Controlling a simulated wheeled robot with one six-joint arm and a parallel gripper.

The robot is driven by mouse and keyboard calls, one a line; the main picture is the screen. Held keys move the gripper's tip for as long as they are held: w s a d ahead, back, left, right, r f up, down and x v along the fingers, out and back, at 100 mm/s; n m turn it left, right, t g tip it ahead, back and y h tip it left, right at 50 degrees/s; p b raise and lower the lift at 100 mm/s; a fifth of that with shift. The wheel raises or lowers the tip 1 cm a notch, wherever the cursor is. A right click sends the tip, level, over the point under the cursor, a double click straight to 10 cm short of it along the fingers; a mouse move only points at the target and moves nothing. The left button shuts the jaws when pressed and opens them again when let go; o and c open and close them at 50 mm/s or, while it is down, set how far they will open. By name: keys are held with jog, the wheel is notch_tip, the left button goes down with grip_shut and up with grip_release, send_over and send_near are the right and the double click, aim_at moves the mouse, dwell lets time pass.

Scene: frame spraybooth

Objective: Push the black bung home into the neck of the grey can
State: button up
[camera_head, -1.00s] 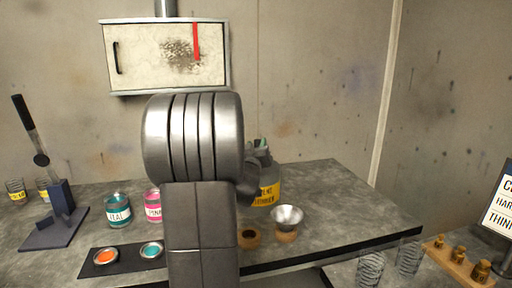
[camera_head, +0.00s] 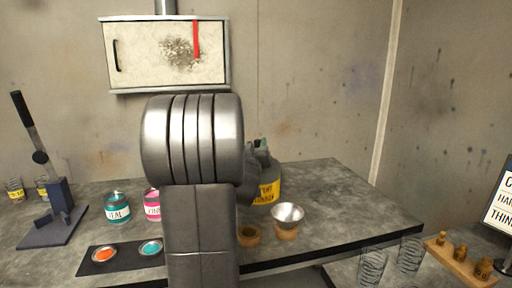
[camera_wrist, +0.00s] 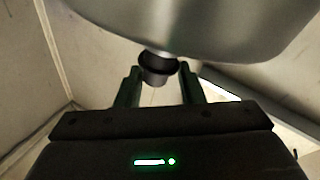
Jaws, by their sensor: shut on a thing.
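The grey can (camera_head: 268,167) with a yellow label stands on the bench behind my arm, which hides its left part. In the wrist view the can's large grey body (camera_wrist: 200,25) fills the top. The black bung (camera_wrist: 158,78) is at the can's narrow neck, between the two green fingers of my gripper (camera_wrist: 160,87). My gripper is shut on the bung. The bung and neck appear in line, but I cannot tell how deep the bung sits. In the head view my arm hides the bung and most of the gripper.
The bench's right part is clear.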

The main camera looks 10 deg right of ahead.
jog(key=shift+f+b, duration=0.65)
jog(key=shift+f, duration=0.05)
jog(key=shift+f, duration=0.3)
jog(key=shift+c, duration=0.4)
jog(key=o, duration=1.1)
jog(key=shift+r, duration=0.1)
jog(key=b+v, duration=0.1)
jog(key=v, duration=1.2)
jog(key=shift+s+a, duration=0.15)
jog(key=shift+s, duration=0.25)
